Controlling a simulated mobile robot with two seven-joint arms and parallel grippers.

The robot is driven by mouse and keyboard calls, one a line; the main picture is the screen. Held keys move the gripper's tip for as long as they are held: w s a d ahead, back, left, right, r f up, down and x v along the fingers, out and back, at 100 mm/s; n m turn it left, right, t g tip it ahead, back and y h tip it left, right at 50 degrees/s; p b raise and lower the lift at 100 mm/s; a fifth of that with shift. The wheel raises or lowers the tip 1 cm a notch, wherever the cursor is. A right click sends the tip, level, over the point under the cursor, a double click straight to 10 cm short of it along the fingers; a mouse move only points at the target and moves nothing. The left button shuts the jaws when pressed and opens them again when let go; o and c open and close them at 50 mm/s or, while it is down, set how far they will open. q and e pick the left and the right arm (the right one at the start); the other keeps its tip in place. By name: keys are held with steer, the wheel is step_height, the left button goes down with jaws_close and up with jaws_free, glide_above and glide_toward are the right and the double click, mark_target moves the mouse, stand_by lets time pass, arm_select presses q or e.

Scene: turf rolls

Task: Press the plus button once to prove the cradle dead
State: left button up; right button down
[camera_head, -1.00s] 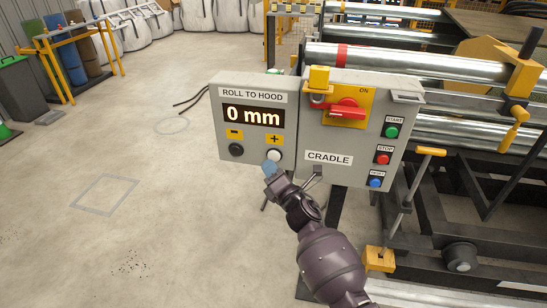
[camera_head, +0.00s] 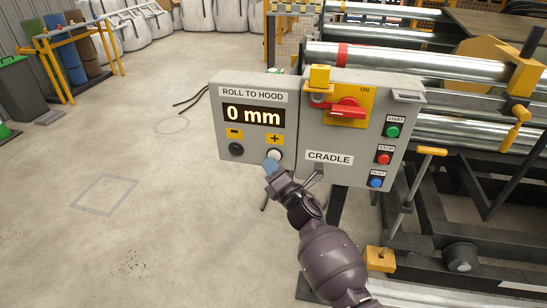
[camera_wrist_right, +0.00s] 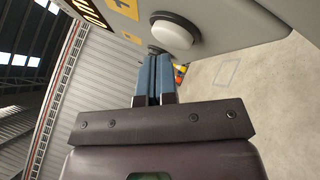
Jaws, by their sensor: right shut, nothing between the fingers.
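The white plus button (camera_head: 274,155) sits under the yellow plus label on the grey roll-to-hood box (camera_head: 227,153). The box's display (camera_head: 253,116) reads 0 mm. My right gripper (camera_head: 270,166) is shut and empty, its blue fingertips just below and left of the plus button. In the right wrist view the white button (camera_wrist_right: 172,34) stands out from the panel just beyond the shut fingertips (camera_wrist_right: 158,58); whether they touch it I cannot tell. The cradle box (camera_head: 352,146) has a red switch handle (camera_head: 348,112) lying roughly level on a yellow plate marked ON. My left gripper is not in view.
A black minus button (camera_head: 236,149) is left of the plus button. Green start (camera_head: 391,132), red stop (camera_head: 383,158) and blue (camera_head: 376,183) buttons line the cradle box's right side. Steel rollers (camera_head: 395,65) and a frame stand behind at right. The concrete floor at left is mostly open.

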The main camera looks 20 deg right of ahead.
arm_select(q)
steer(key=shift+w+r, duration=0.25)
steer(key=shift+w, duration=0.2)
arm_select(e)
steer(key=shift+w, duration=0.1)
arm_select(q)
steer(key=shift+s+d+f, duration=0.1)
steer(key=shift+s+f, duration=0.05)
arm_select(e)
steer(key=shift+w+d, duration=0.1)
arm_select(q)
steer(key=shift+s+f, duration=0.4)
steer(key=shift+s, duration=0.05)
arm_select(e)
steer(key=shift+w+d, duration=0.15)
steer(key=shift+w, duration=0.05)
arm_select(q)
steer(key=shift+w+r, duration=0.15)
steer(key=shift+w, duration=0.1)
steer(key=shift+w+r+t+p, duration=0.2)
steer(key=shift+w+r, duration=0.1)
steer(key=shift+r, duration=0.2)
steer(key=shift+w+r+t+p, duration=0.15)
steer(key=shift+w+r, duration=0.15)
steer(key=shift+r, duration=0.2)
arm_select(e)
steer(key=s+a, duration=0.3)
steer(key=s, duration=0.2)
steer(key=shift+s+a, duration=0.3)
steer(key=shift+a, duration=0.05)
